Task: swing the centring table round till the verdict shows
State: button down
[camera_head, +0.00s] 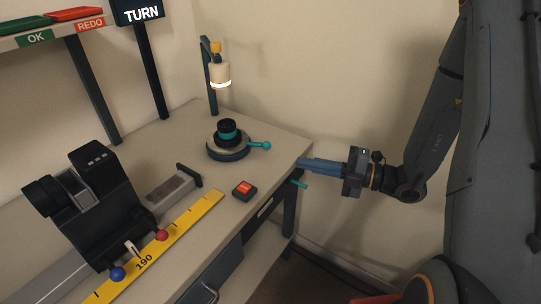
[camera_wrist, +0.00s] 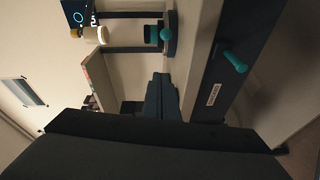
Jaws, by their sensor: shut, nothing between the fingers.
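The centring table (camera_head: 232,155) is a round grey turntable near the bench's far right corner. A dark lens part with a teal ring (camera_head: 226,131) stands upright on it. Its teal crank handle (camera_head: 260,145) sticks out to the right. The dark sign (camera_head: 141,13) at the back reads "TURN". My gripper (camera_head: 303,166) is shut and empty, level with the bench's right edge and apart from the handle. In the wrist view its fingers (camera_wrist: 162,98) point toward the bench, and the turntable (camera_wrist: 171,34) shows at the top.
A lamp (camera_head: 219,74) on a post stands behind the turntable. A red button (camera_head: 243,188) and a yellow ruler (camera_head: 180,225) lie in front. A teal lever (camera_head: 299,183) juts out below my gripper. A black viewer (camera_head: 105,190) stands left. Green OK and red REDO trays (camera_head: 35,37) are at the back.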

jog(key=shift+m, duration=0.5)
jog(key=x, duration=0.5)
jog(key=p+x, duration=0.1)
jog(key=x, duration=0.4)
jog(key=shift+s, duration=0.25)
jog(key=w, duration=0.1)
jog(key=w+p, duration=0.1)
jog(key=w, duration=0.1)
jog(key=shift+w+d+f, duration=0.1)
jog(key=shift+d+f, duration=0.1)
jog(key=shift+f, duration=0.15)
jog(key=shift+w+d+f, duration=0.1)
jog(key=shift+w, duration=0.35)
